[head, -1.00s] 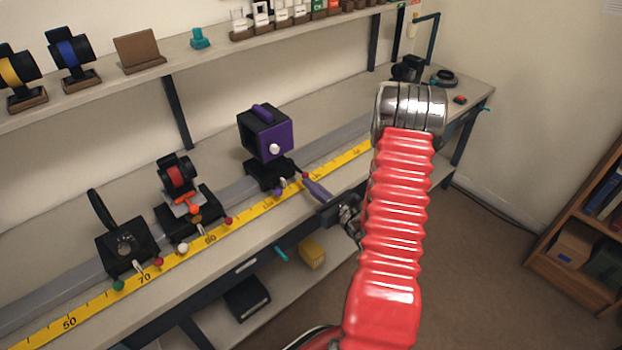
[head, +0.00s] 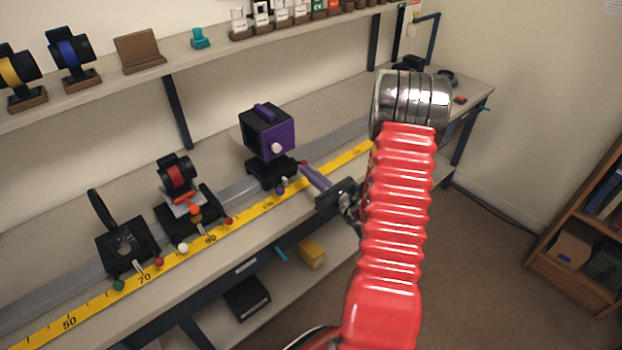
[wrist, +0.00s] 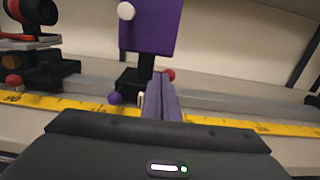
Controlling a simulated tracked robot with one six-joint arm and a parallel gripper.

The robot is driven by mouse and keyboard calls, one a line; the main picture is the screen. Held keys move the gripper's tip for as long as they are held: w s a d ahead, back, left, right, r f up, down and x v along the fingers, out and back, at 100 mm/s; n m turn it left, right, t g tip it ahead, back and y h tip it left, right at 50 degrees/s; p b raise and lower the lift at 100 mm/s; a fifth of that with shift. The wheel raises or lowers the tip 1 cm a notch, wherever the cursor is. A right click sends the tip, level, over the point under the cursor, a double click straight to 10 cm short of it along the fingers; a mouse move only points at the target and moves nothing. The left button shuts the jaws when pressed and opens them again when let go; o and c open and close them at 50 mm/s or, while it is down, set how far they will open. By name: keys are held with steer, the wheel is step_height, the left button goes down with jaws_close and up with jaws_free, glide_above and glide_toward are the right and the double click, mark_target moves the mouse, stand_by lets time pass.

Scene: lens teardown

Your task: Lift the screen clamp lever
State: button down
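The screen unit (head: 266,134) is a purple and black box with a white knob, upright on a black carriage on the rail; its purple face (wrist: 150,25) fills the top of the wrist view. At its foot are a purple ball knob (head: 281,189), also in the wrist view (wrist: 115,98), a short pale stub (wrist: 141,98) and a red ball (wrist: 169,75). Which part is the clamp lever's end is unclear. My gripper (head: 305,168) has lavender fingers (wrist: 160,82) lying together, shut, with nothing visible between them. Their tips are close to the red ball; contact cannot be told.
A yellow scale (head: 210,238) runs along the bench front. To the left stand a red-ringed lens carriage (head: 180,195) and a black unit with a dial (head: 124,246), each with coloured ball knobs. A shelf (head: 200,60) with mounts runs behind.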

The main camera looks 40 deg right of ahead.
steer(key=shift+s+a+f, duration=0.15)
steer(key=shift+s+f, duration=0.05)
steer(key=shift+f, duration=0.25)
steer(key=shift+s+a+f, duration=0.1)
steer(key=shift+s+f, duration=0.1)
steer(key=shift+f, duration=0.25)
steer(key=s, duration=0.5)
steer(key=shift+s+d, duration=0.2)
steer(key=shift+s, duration=0.2)
